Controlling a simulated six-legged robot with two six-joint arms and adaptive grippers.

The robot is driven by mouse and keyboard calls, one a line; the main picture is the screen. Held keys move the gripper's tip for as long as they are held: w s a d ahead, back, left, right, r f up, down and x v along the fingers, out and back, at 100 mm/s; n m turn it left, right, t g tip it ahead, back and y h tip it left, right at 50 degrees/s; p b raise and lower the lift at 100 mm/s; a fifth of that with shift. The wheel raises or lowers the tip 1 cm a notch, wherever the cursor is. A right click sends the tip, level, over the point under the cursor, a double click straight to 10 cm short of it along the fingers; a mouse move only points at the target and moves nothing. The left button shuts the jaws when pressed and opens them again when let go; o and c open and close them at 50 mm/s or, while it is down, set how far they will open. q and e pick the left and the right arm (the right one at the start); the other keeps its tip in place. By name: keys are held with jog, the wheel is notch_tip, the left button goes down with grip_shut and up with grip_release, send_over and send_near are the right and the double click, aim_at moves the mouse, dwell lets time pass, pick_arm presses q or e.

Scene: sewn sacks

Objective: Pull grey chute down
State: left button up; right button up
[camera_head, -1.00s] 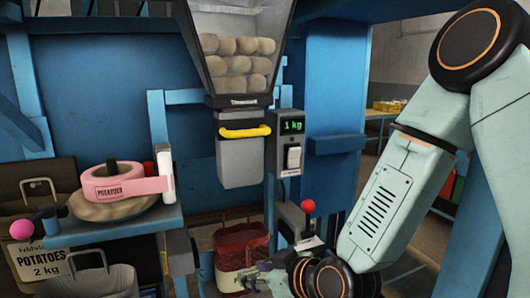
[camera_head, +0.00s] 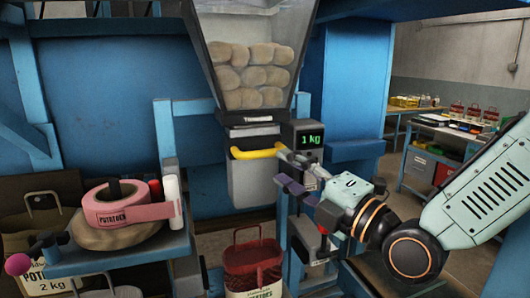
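The grey chute (camera_head: 250,184) hangs below the hopper of potatoes. A yellow handle (camera_head: 255,153) runs across its top front. My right gripper (camera_head: 284,168) comes in from the right, at the right end of the handle. Its fingers look spread apart, one near the handle's end and one lower, beside the chute. Nothing shows between them; whether the upper finger touches the handle is unclear. My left gripper is not in view.
The hopper (camera_head: 250,75) holds potatoes. A display box (camera_head: 305,137) reading 1 kg is close behind my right gripper. A red sack (camera_head: 252,265) is open below the chute. A blue shelf (camera_head: 110,257) with pink tape (camera_head: 127,211) stands at left.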

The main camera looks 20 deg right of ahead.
aim_at(265, 155)
jog(key=shift+x, duration=1.2)
jog(key=p+x, duration=0.1)
jog(key=x, duration=0.3)
jog(key=shift+s+a+r, duration=0.1)
jog(key=shift+a+r, duration=0.05)
jog(key=shift+a, duration=0.1)
jog(key=shift+w+d, duration=0.15)
jog(key=shift+w, duration=0.65)
jog(key=shift+s, duration=0.15)
jog(key=shift+s+a, duration=0.15)
jog(key=shift+a, duration=0.15)
jog(key=c, duration=0.3)
jog(key=shift+d, duration=0.2)
jog(key=c, duration=0.4)
grip_shut()
